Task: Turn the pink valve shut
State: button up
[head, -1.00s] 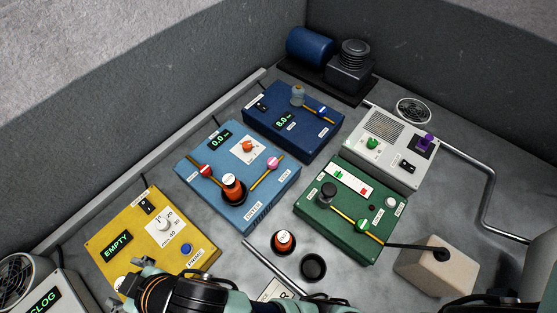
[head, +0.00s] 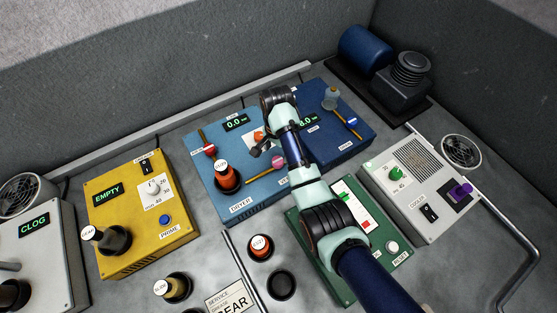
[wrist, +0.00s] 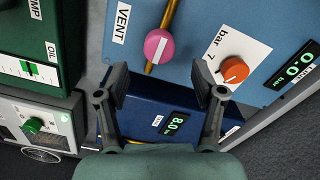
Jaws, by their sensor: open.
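The pink valve (head: 279,161) is a round knob with a white bar on a brass pipe, on the blue panel (head: 240,204) with a green 0.0 display. In the wrist view the pink valve (wrist: 158,46) is near top centre, beside the VENT label; its white bar seems to run roughly along the pipe. My gripper (wrist: 160,82) is open and empty, its two fingers apart. The knob shows just beyond the gap between the fingertips, with no clear contact. In the head view my arm covers part of the blue panel's right side, and the fingers are hard to make out.
An orange knob (wrist: 234,70) sits right of the pink valve in the wrist view. On the same panel are a red valve (head: 210,150) and an orange-and-black plug (head: 228,176). The dark blue panel (head: 345,150) and green panel (head: 310,262) lie close to my arm.

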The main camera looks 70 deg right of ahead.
aim_at(278, 161)
notch_tip(278, 161, down, 7)
jog(key=shift+r+b, duration=0.15)
jog(key=shift+b, duration=0.75)
jog(key=c, duration=1.1)
jog(key=shift+r, duration=0.1)
jog(key=shift+c, duration=0.2)
